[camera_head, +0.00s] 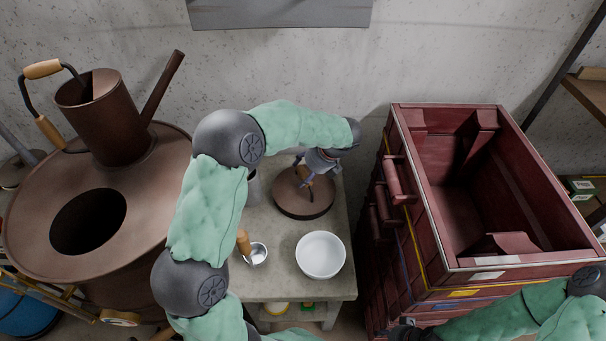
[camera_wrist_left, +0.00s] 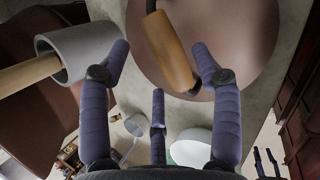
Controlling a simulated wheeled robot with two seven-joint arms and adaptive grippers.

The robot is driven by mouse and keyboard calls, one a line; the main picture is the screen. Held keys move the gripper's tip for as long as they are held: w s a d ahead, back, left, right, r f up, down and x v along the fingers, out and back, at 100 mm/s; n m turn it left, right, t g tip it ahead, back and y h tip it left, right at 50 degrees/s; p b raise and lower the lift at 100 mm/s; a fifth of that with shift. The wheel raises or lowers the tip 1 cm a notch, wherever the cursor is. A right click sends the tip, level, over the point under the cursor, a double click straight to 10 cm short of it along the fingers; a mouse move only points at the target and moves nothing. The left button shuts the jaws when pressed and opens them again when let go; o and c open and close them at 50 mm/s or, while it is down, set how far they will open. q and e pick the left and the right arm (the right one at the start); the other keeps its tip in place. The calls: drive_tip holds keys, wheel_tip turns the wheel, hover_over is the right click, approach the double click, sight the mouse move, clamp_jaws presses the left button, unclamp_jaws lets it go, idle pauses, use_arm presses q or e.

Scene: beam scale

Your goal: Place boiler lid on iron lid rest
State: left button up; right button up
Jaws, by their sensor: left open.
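The boiler lid (camera_head: 289,200) is a round brown disc with a wooden handle, lying on the small table. It fills the upper part of the left wrist view (camera_wrist_left: 250,60). My left gripper (camera_head: 312,172) is open over the lid. In the left wrist view its fingers (camera_wrist_left: 161,62) are spread around the wooden handle (camera_wrist_left: 170,52); I cannot tell if they touch it. The brown boiler (camera_head: 40,215) stands at the left with a round open hole in its top. I cannot make out the iron lid rest. My right gripper (camera_head: 405,330) is at the bottom edge, mostly cut off.
A white bowl (camera_head: 321,256) and a small ladle (camera_head: 258,254) are on the table (camera_head: 285,283) in front of the lid. A grey cup (camera_wrist_left: 85,52) with a wooden stick is beside my left gripper. Dark red crates (camera_head: 425,225) stand close on the right.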

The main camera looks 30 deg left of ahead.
use_arm(q)
drive_tip(key=p+v, duration=0.2)
drive_tip(key=v, duration=0.8)
drive_tip(key=shift+f, duration=0.15)
